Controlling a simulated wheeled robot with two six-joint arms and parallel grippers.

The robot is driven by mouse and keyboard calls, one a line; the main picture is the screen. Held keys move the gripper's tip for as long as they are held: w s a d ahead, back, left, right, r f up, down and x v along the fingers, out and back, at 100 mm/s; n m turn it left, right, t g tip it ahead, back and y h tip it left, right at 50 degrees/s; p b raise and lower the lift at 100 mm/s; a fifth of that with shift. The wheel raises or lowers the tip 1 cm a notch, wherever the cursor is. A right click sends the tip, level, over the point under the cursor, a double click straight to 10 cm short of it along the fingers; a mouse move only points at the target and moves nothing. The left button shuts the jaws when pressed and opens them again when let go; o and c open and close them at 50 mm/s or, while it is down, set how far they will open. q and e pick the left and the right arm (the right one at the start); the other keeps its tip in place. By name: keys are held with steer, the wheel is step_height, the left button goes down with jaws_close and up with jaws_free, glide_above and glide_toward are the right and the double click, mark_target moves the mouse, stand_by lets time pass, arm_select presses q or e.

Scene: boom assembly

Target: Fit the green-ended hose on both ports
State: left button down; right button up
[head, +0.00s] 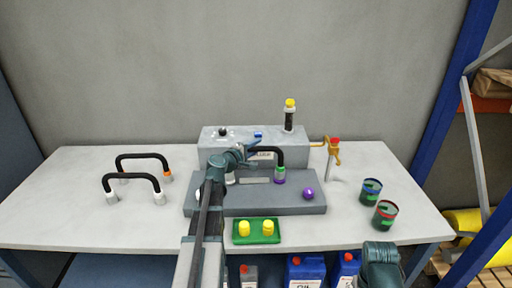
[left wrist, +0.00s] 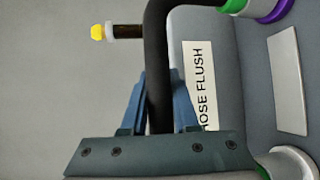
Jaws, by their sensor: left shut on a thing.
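The green-ended black hose (head: 264,149) arches over the grey fixture (head: 306,207) in the head view. My left gripper (left wrist: 160,108) is shut on this hose (left wrist: 157,60), with one finger on each side. The hose's right green end (head: 280,170) is in line with a purple-ringed port (head: 280,180) and appears to touch it. The wrist view shows that green end (left wrist: 233,6) beside the purple ring (left wrist: 276,9). The other end is mostly hidden by my gripper, near a white port (left wrist: 292,162); I cannot tell whether it is seated. My right gripper's fingers do not show.
Two other black hoses, orange-ended (head: 142,156) and white-ended (head: 131,177), stand at left. A purple ball (head: 308,193) is on the fixture. A green block (head: 243,240) with yellow caps lies in front. Two cans (head: 385,214) and a brass tap (head: 334,150) stand at right.

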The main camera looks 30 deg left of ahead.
arm_select(q)
steer(key=shift+f+b, duration=0.3)
steer(key=shift+f, duration=0.05)
steer(key=c, duration=0.9)
jaws_free()
steer(key=shift+c, duration=0.2)
steer(key=shift+s, duration=0.1)
steer(key=s+r+p, duration=0.1)
steer(key=s+r, duration=0.1)
steer(key=s, duration=0.8)
steer(key=shift+s+a+p, duration=0.35)
steer(key=shift+a+p, duration=0.05)
steer(key=shift+a, duration=0.05)
steer(key=shift+d+f, duration=0.1)
